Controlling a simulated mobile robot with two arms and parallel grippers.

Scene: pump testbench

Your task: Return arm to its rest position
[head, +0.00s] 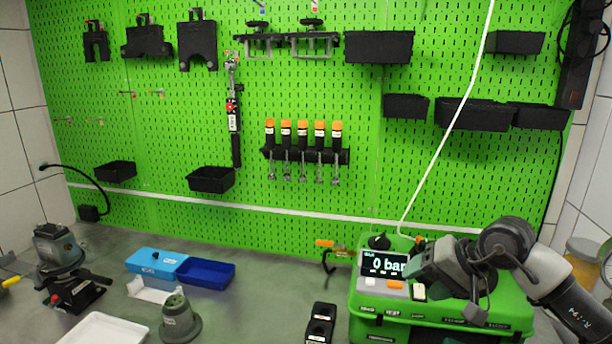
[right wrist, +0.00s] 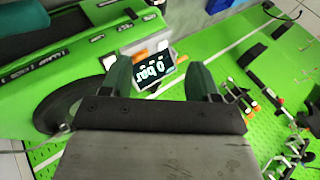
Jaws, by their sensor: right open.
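My right arm comes in from the right in the head view. Its right gripper (head: 418,262) is over the green pump testbench case (head: 440,324), beside the display (head: 383,264), which reads "0 bar". In the right wrist view the two dark green fingers of the right gripper (right wrist: 160,76) are spread apart with nothing between them. The display (right wrist: 153,71) shows beyond the fingertips. The head view does not show clearly whether the gripper touches the case. I do not see my left gripper.
A blue box (head: 157,264), a blue bin (head: 206,274), a grey conical part (head: 179,319) and a black block (head: 320,325) are on the bench. A white hose (head: 450,128) rises behind the case. Black bins (head: 378,47) hang on the green pegboard (head: 300,90).

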